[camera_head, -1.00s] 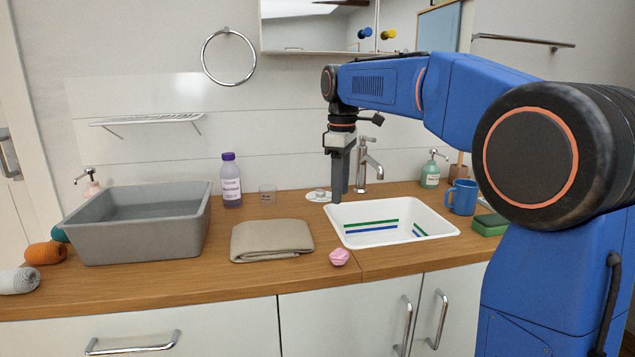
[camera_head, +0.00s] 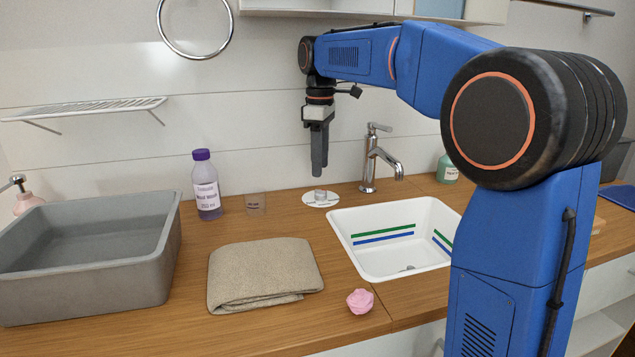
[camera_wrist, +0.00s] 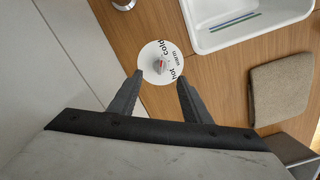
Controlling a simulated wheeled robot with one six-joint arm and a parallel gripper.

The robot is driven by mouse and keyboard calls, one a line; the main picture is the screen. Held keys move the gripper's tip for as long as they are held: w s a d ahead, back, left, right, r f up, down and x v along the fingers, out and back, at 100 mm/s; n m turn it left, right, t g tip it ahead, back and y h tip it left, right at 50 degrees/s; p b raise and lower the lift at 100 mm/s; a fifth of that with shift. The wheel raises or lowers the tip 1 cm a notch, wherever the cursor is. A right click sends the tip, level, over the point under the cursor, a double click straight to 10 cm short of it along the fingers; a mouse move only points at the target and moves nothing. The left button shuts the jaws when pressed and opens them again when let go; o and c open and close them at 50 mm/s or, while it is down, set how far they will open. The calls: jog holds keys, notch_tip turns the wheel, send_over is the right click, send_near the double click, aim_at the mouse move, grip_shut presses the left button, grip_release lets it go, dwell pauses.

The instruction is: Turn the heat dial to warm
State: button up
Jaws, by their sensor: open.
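The heat dial (camera_head: 321,198) is a white disc with a small grey knob, lying on the wooden counter left of the tap. In the wrist view the dial (camera_wrist: 148,76) shows the words cold, warm and hot around its upper and right side. The knob (camera_wrist: 158,66) has a red mark; I cannot tell for sure which word it points at. My gripper (camera_head: 318,172) points down above the dial, apart from it. In the wrist view its fingertips (camera_wrist: 160,80) are spread, with the knob showing between and slightly beyond them. Nothing is held.
The tap (camera_head: 369,160) and white sink (camera_head: 345,240) are close on the right. A clear cup (camera_head: 256,204) and purple-capped bottle (camera_head: 207,190) stand to the left. A folded cloth (camera_head: 262,270), grey basin (camera_head: 90,275) and pink item (camera_head: 360,301) lie nearer the front.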

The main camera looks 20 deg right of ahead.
aim_at(321, 194)
jog(key=shift+f, duration=3.55)
jog(key=c, duration=1)
